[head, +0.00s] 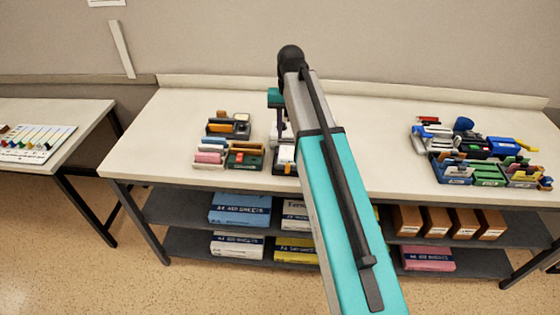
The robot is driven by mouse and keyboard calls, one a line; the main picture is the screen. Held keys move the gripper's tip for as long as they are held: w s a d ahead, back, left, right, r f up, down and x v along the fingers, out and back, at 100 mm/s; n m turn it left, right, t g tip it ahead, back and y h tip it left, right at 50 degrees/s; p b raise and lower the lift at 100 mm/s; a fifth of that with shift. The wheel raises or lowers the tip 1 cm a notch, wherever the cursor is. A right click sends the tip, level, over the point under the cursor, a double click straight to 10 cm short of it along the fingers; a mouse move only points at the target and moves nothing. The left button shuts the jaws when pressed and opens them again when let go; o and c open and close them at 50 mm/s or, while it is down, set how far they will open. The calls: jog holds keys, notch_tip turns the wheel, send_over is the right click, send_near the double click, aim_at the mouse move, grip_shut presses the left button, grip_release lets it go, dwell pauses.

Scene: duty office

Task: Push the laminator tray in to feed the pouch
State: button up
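My arm rises through the middle of the head view and bends down over the long table (160,140). Its end hangs above the table, left of the upper link, and my gripper is mostly hidden there; I cannot make out its fingers. Below it, a small dark and white item (285,155) stands on the table, partly covered by my arm. I cannot tell whether this is the laminator or its tray. No laminator tray or pouch can be clearly picked out.
Desk trays with colored items (228,145) stand left of my arm. A larger cluster of office items (475,150) stands at the right. Paper packs (240,209) and brown boxes (437,222) fill the shelves below. A second table (75,115) stands at the left.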

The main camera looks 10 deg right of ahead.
aim_at(287, 164)
jog(key=shift+s+r, duration=0.1)
dwell(0.4)
jog(key=shift+f, duration=0.25)
jog(key=shift+f+b, duration=4.6)
jog(key=shift+f, duration=2.15)
grip_shut()
